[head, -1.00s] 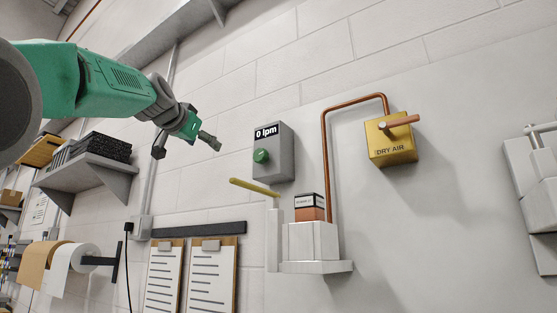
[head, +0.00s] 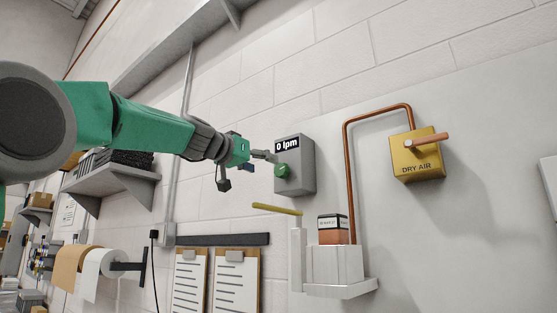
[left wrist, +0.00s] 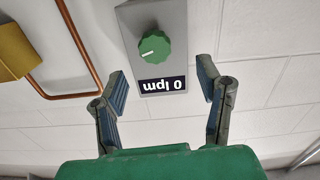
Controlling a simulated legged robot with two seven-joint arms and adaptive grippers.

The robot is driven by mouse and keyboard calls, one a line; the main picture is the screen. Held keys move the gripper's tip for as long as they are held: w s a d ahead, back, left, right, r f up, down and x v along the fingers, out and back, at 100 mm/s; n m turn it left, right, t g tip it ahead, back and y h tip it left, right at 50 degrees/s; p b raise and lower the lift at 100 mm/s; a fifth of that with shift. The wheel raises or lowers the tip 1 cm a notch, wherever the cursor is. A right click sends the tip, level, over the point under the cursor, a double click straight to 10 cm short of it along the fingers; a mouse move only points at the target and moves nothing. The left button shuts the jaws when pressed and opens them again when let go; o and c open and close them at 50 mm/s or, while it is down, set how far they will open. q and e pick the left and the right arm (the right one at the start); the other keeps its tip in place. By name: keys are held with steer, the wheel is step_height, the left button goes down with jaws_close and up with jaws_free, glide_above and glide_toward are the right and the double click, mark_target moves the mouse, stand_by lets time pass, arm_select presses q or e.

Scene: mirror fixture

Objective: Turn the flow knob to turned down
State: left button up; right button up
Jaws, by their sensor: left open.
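The flow knob (head: 283,171) is a round green knob on the front of a grey wall box (head: 305,172). Above it, a black display (head: 288,144) reads "0 lpm". My left gripper (head: 265,158) is in front of the box, close to the knob in the head view. In the left wrist view, the knob (left wrist: 154,50) shows upside down with a white pointer line. There, the left gripper (left wrist: 161,76) is open and empty, its fingers spread wide on either side of the display, with the knob beyond the fingertips. My right gripper is not in view.
A yellow "DRY AIR" block (head: 420,165) with a copper handle is on the right, joined to a copper pipe (head: 348,180). A yellow lever (head: 276,209) sticks out below the box. Clipboards (head: 236,280) and a paper roll (head: 98,270) hang lower left.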

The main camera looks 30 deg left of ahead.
mark_target(279, 169)
arm_select(q)
steer(key=w+p, duration=0.1)
steer(key=w, duration=0.2)
steer(key=w+d+p, duration=0.1)
steer(key=w+p, duration=0.1)
steer(key=w, duration=0.2)
steer(key=shift+d, duration=0.2)
steer(key=shift+w, duration=0.3)
steer(key=shift+s+a, duration=0.1)
steer(key=shift+a, duration=0.05)
steer(key=shift+a, duration=0.15)
steer(key=shift+c, duration=0.5)
steer(key=c, duration=1.1)
steer(key=shift+o, duration=0.2)
steer(key=shift+d, duration=0.25)
